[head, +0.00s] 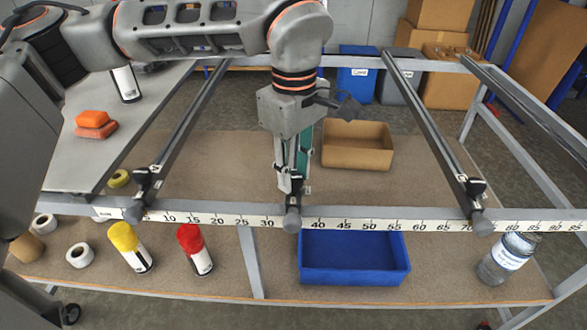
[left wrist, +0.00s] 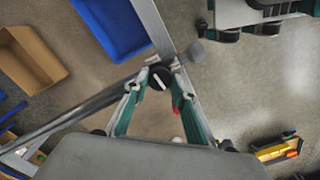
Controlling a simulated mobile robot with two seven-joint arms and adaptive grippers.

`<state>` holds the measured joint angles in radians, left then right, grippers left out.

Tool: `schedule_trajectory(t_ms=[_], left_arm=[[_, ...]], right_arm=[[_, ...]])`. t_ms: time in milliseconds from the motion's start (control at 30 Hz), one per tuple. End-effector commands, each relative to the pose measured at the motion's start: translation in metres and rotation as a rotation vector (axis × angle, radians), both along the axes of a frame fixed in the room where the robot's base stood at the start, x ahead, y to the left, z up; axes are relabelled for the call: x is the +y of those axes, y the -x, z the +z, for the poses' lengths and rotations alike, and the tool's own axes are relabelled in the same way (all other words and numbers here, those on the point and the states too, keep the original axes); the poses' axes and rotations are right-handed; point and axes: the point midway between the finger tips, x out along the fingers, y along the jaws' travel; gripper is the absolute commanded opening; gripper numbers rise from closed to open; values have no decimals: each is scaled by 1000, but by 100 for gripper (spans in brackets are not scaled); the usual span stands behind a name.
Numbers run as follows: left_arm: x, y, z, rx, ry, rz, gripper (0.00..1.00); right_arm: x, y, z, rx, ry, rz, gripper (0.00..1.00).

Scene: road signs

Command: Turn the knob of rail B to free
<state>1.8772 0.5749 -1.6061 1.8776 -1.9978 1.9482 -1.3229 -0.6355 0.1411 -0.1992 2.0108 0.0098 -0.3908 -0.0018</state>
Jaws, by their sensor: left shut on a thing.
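Three dark rails run across the frame in the head view: a left one (head: 185,125), a middle one whose front end is under my left gripper, and a right one (head: 430,120). I cannot read which is labelled B. My left gripper (head: 292,186) points down at the middle rail's front end, just behind the ruler. In the left wrist view, its fingertips (left wrist: 156,84) are on either side of a round black knob (left wrist: 158,77) with a white mark, and shut on it. A grey round end piece (head: 292,220) sits in front. My right gripper is in neither view.
A white ruler (head: 345,224) lies along the front beam. Below are a blue tray (head: 355,275), a red-capped bottle (head: 192,245), a yellow-capped bottle (head: 130,245) and a clear bottle (head: 505,262). A cardboard box (head: 357,155) stands behind my gripper.

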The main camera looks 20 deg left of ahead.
Motion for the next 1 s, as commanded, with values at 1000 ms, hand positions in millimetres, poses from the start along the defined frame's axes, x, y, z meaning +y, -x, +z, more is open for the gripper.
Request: schedule_trajectory(t_ms=[1000], left_arm=[[0, 0, 0, 1, -1, 915, 4]], right_arm=[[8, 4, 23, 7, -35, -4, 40]])
